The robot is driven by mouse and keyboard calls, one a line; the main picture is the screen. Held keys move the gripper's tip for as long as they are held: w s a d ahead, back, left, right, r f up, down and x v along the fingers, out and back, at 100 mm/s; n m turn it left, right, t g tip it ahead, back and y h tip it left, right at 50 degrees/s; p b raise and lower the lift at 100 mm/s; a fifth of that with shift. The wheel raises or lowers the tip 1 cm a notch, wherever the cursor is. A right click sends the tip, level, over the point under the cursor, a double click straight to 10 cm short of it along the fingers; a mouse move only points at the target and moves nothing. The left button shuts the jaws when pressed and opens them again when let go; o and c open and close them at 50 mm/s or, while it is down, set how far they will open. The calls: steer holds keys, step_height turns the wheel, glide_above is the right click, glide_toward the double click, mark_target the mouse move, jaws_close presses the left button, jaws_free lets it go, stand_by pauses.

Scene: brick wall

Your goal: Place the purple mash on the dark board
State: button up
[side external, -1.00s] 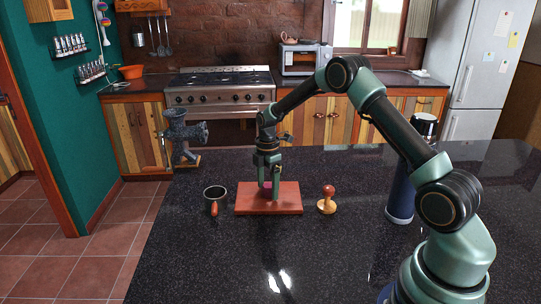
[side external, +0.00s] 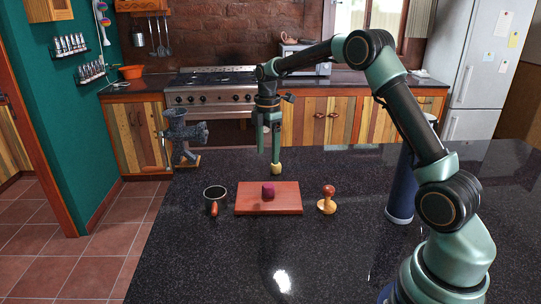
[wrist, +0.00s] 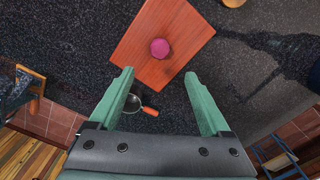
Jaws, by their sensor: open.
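The purple mash (side external: 268,191), a small rounded lump, sits on the reddish-brown board (side external: 246,203) near its middle. In the wrist view the mash (wrist: 160,48) lies on the board (wrist: 138,58), ahead of the fingertips and apart from them. My gripper (side external: 268,155) hangs above and behind the board in the side view. Its two green fingers stand apart in the wrist view (wrist: 159,73) with nothing held between them.
A dark cup-like tool with an orange-brown handle (side external: 214,208) lies left of the board. A wooden tamper (side external: 327,203) stands to its right. A small yellow thing (side external: 276,168) shows by a fingertip; I cannot tell if they touch. A grinder (side external: 183,135) stands at the counter's back left.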

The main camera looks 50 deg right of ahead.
steer(key=s+a+r+m+t, duration=0.2)
steer(key=s+a+r+m, duration=0.5)
steer(key=r, duration=0.3)
steer(key=s+a+m+t, duration=0.1)
steer(key=s+a+m, duration=0.2)
steer(key=s, duration=0.4)
steer(key=s+a+m+t, duration=0.2)
steer(key=s+a+m, duration=0.1)
steer(key=s+m, duration=0.2)
steer(key=shift+s+t, duration=0.3)
steer(key=shift+s, duration=0.75)
